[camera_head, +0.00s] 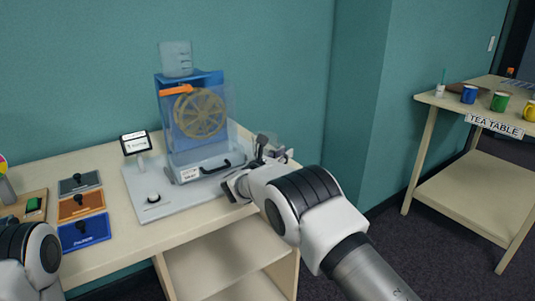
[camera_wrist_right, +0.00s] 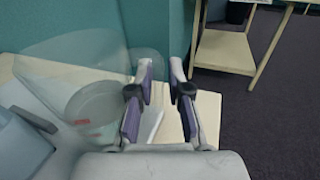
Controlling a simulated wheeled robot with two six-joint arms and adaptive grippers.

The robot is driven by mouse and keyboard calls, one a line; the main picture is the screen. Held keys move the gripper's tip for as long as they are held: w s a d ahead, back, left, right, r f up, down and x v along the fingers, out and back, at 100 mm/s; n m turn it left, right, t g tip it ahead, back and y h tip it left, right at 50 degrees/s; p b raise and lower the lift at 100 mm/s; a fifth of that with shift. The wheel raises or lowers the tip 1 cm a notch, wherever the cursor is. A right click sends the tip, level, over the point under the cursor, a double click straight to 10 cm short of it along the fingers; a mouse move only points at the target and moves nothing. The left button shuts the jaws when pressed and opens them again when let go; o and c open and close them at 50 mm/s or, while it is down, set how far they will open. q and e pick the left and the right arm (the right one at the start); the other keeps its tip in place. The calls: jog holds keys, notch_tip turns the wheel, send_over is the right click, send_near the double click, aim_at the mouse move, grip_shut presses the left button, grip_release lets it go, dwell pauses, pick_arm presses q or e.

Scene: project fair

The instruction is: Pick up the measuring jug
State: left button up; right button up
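A clear vessel with grey measuring marks (camera_head: 176,58) stands on top of the blue-framed wheel machine in the head view. In the right wrist view a clear, tapered vessel with red marks (camera_wrist_right: 92,98) fills the left side, beside and partly behind the left finger. I cannot tell which vessel is the measuring jug, or whether they are the same one. My right gripper (camera_wrist_right: 161,70) is open, its fingers a short way apart with no clear grip on anything.
The wheel machine (camera_head: 198,125) stands on a grey base (camera_head: 150,190) on a pale table. A tea table (camera_head: 440,100) with several mugs stands apart at right. Dark floor lies between.

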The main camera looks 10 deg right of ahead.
jog(key=shift+w, duration=0.1)
jog(key=shift+a, duration=0.1)
grip_shut()
pick_arm(q)
jog(key=shift+s+a+f, duration=0.1)
jog(key=shift+a, duration=0.1)
pick_arm(e)
jog(key=shift+r, duration=0.15)
